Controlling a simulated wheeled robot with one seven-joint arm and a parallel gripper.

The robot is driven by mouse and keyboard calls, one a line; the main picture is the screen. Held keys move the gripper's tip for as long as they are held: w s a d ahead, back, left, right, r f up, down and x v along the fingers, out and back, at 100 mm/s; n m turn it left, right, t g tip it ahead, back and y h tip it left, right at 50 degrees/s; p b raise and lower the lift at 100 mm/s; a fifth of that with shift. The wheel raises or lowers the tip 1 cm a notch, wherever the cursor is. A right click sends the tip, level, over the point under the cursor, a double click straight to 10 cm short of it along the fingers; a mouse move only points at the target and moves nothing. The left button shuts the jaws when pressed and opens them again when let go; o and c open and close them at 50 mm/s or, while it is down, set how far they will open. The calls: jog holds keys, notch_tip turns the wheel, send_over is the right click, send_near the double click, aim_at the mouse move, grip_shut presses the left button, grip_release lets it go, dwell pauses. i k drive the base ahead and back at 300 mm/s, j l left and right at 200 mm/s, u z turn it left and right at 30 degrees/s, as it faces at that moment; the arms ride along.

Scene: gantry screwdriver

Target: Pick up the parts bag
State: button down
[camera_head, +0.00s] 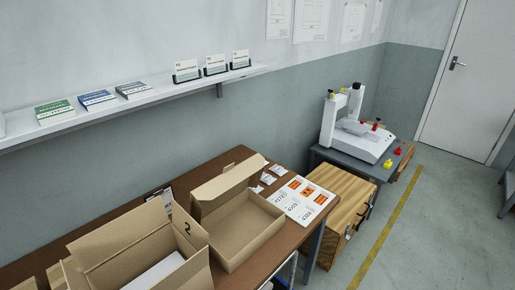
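Several small whitish packets (268,178) lie on the brown table (238,154), between the open cardboard box and a white sheet. They may be parts bags, but they are too small to tell for sure. One of them lies close to the box's right flap. My gripper is not in view, and nothing shows it near the packets.
An open cardboard box (245,243) and a larger box marked 2 (193,258) fill the table's front. A white sheet with orange labels (302,200) lies at its right end. A wooden crate (337,192) and a white machine (355,138) stand beyond; the floor at right is clear.

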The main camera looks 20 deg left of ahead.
aim_at(256, 190)
jog(key=u, duration=1.2)
